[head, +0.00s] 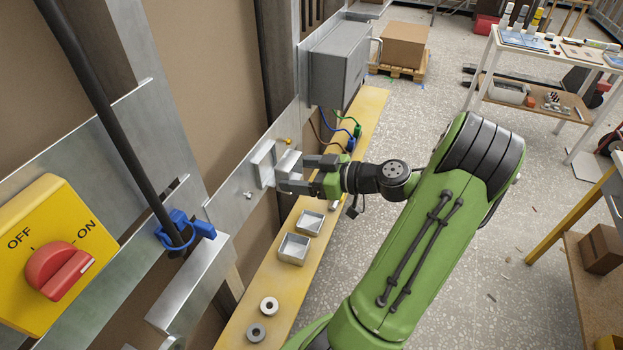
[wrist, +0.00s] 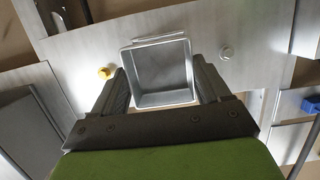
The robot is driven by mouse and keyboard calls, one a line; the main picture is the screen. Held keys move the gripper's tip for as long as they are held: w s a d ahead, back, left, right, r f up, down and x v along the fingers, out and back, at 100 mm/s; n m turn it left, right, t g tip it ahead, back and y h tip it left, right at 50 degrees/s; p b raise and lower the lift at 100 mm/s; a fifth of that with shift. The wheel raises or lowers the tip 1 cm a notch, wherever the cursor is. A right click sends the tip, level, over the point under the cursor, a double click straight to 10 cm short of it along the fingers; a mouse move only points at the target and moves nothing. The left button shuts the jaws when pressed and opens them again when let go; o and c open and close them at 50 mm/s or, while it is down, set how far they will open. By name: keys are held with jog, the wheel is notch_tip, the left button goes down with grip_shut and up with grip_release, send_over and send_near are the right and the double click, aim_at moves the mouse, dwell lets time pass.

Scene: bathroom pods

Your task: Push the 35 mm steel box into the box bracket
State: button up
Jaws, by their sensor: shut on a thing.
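My gripper (head: 291,172) is shut on a grey steel box (head: 287,161), with one finger on each of two opposite sides. In the wrist view the steel box (wrist: 162,98) sits between the two fingers (wrist: 163,88), its open side facing the camera. The box bracket (head: 262,160) is a bright metal holder on the upright metal plate, just beyond the held box. The box is at or very close to the bracket's mouth. I cannot tell how far in it is, as the box hides most of the bracket in the wrist view.
Two open square boxes (head: 294,249) and two rings (head: 269,305) rest on the yellow ledge (head: 245,290) below. A yellow switch box (head: 45,245) with a red knob is at left. A grey cabinet (head: 338,66) with hanging cables stands beyond my gripper. A yellow knob (wrist: 105,73) protrudes beside the box.

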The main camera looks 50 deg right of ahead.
aim_at(283, 169)
jog(key=shift+w+a, duration=0.2)
jog(key=shift+w, duration=0.3)
jog(key=shift+w+a, duration=0.15)
jog(key=shift+w, duration=0.35)
jog(key=shift+b, duration=1)
dwell(0.4)
jog(key=shift+w+a, duration=0.1)
jog(key=shift+w, duration=0.15)
jog(key=shift+w+a, duration=0.1)
jog(key=shift+w, duration=0.2)
jog(key=shift+w+a, duration=0.15)
jog(key=shift+w, duration=0.25)
